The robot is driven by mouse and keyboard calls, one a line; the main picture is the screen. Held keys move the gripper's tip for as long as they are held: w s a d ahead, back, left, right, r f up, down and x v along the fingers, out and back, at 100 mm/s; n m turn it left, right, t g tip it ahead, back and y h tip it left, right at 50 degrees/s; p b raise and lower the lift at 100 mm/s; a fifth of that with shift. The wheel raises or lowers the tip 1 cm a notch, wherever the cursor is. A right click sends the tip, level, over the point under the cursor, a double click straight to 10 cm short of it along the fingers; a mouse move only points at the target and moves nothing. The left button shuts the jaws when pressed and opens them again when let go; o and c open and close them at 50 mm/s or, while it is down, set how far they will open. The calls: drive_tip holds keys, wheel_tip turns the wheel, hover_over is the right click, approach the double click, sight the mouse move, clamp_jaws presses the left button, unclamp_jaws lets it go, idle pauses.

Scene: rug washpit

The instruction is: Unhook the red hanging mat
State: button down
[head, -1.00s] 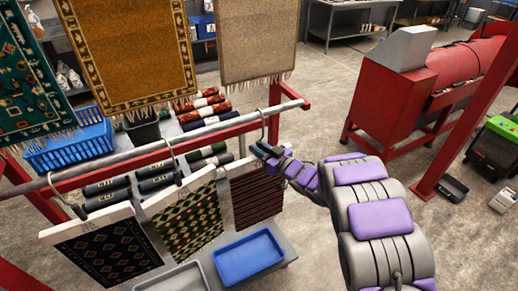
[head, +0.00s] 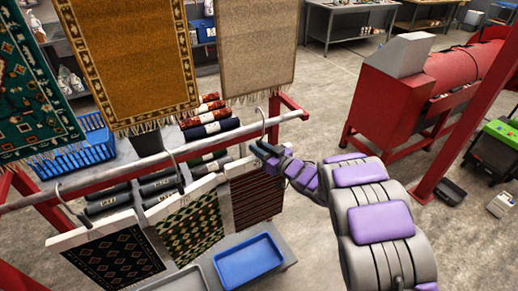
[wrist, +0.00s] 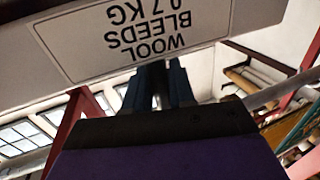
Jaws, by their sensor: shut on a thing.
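The red mat (head: 258,196), dark red with stripes, hangs at the right end of the rail (head: 150,160) by a hook (head: 264,122) and a white header board. My gripper (head: 262,151) is at the top of this mat, just below the hook, and is shut on its header or hanger. The exact grip is too small to tell in the head view. In the wrist view my gripper's dark fingers (wrist: 160,85) meet the pale header board (wrist: 150,30), which is printed "WOOL BLEEDS 0.7 KG" upside down. The hook still appears over the rail.
A green patterned mat (head: 190,228) and a black patterned mat (head: 112,262) hang to the left on the same rail. A blue tray (head: 249,262) lies below. Rolled rugs (head: 210,128) and a blue basket (head: 75,155) are behind. Open floor lies right, before a red machine (head: 400,105).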

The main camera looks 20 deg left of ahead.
drive_tip(key=s+d, duration=0.9)
drive_tip(key=d, duration=0.2)
drive_tip(key=shift+s+d, duration=0.2)
drive_tip(key=shift+s, duration=0.2)
idle(1.4)
drive_tip(key=shift+w, duration=0.15)
idle(0.4)
